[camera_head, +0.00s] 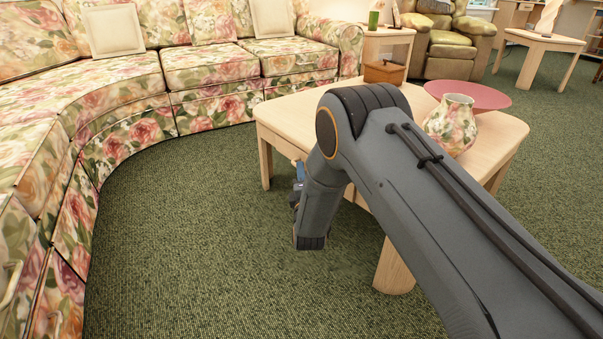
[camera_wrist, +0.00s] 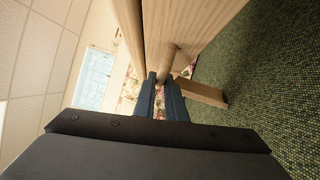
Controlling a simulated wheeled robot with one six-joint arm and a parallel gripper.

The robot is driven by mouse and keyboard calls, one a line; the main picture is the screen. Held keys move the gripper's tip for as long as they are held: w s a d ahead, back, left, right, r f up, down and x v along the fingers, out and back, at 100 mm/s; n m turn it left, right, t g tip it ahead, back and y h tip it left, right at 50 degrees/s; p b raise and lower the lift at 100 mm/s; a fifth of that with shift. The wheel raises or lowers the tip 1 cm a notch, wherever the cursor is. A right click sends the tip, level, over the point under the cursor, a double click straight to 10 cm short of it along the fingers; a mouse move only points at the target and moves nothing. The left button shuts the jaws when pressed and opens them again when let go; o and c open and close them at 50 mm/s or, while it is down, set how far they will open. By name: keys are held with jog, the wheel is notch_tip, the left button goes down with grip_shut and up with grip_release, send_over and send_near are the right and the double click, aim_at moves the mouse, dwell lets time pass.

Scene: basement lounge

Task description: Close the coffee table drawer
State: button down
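The coffee table (camera_head: 285,115) is pale wood and stands in the middle of the head view. My arm crosses in front of it and hides the drawer there. In the wrist view a pale wood panel (camera_wrist: 190,25), which looks like the drawer front, has a small round wooden knob (camera_wrist: 170,54). My gripper (camera_wrist: 161,76) has its two dark fingers pointing at the knob, with the tips right by it. A narrow gap shows between the fingers. I cannot tell if they touch or hold the knob, or how far out the drawer is.
On the table stand a floral vase (camera_head: 451,125), a pink dish (camera_head: 490,96) and a wooden box (camera_head: 384,72). A floral sectional sofa (camera_head: 110,85) curves around the left and back. Green carpet (camera_head: 190,230) is clear between sofa and table. A table leg (camera_wrist: 203,94) shows near my fingers.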

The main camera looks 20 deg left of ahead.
jog(key=shift+w+d+p, duration=0.25)
jog(key=shift+w+p, duration=0.2)
jog(key=c, duration=1.8)
grip_release()
jog(key=shift+w+d, duration=0.15)
jog(key=shift+s+p, duration=0.3)
jog(key=shift+s, duration=0.2)
jog(key=p+v, duration=0.3)
jog(key=v, duration=0.4)
jog(key=shift+d, duration=0.1)
jog(key=shift+w, duration=0.1)
